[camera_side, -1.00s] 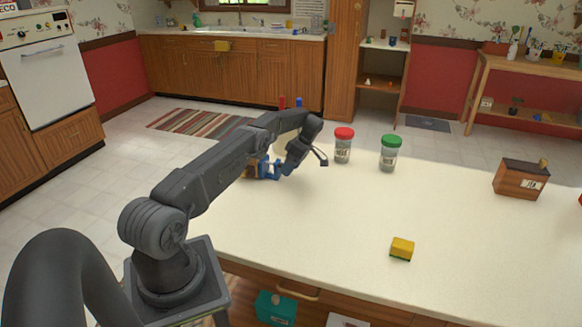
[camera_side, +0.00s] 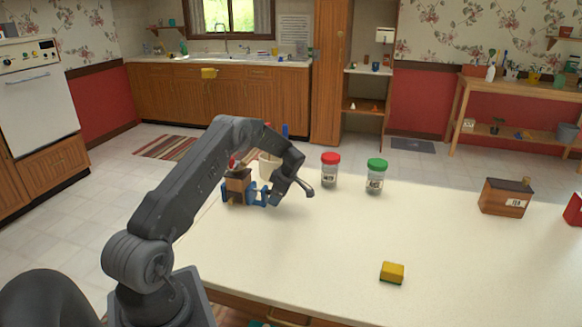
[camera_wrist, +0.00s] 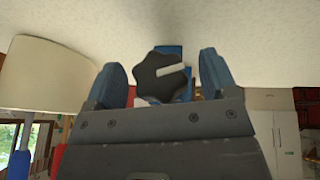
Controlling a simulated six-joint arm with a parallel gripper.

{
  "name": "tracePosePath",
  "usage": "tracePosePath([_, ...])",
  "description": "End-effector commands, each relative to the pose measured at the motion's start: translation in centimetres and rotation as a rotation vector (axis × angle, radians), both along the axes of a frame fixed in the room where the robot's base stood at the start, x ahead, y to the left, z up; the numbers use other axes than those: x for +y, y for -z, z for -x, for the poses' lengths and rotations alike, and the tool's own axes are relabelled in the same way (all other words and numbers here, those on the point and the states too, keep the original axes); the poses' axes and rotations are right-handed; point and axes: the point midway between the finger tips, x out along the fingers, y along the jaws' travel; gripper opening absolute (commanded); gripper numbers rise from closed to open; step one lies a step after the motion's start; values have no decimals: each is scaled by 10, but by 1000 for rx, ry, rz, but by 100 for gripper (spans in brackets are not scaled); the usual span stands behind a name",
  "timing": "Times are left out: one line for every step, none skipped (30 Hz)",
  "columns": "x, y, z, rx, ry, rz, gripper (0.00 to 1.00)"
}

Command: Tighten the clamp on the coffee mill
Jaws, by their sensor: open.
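The coffee mill (camera_side: 238,184), a brown body with blue parts, stands at the far left of the white counter in the side view, partly hidden by my arm. In the wrist view the clamp's black lobed knob (camera_wrist: 160,78), with a white bar mark, sits in front of a blue part (camera_wrist: 170,51). My gripper (camera_wrist: 162,82) is open, with one blue finger on each side of the knob. Gaps show between the knob and both fingers.
A cream cylinder (camera_wrist: 45,75) stands close by my gripper in the wrist view. A red-lidded jar (camera_side: 330,171) and a green-lidded jar (camera_side: 375,177) stand to the right. The counter's middle is clear.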

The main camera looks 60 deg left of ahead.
Motion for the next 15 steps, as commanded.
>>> tracePosePath([-4,-13,-4,-2,1,-2,79])
tracePosePath([-6,-18,-5,-1,2,-1,79])
tracePosePath([-9,-25,-7,-2,2,0,79])
tracePosePath([-11,-30,-7,0,2,0,79])
tracePosePath([-13,-35,-8,1,2,0,79])
tracePosePath([-15,-42,-10,0,2,0,79])
tracePosePath([-17,-47,-11,1,2,0,79])
tracePosePath([-20,-53,-12,2,2,1,79])
tracePosePath([-22,-60,-13,1,3,1,79])
tracePosePath([-25,-65,-14,2,2,1,79])
tracePosePath([-27,-70,-15,2,2,1,79])
tracePosePath([-29,-77,-17,1,1,1,79])
tracePosePath([-31,-82,-18,2,1,2,79])
tracePosePath([-33,-87,-19,2,1,2,79])
tracePosePath([-35,-93,-20,2,1,2,79])
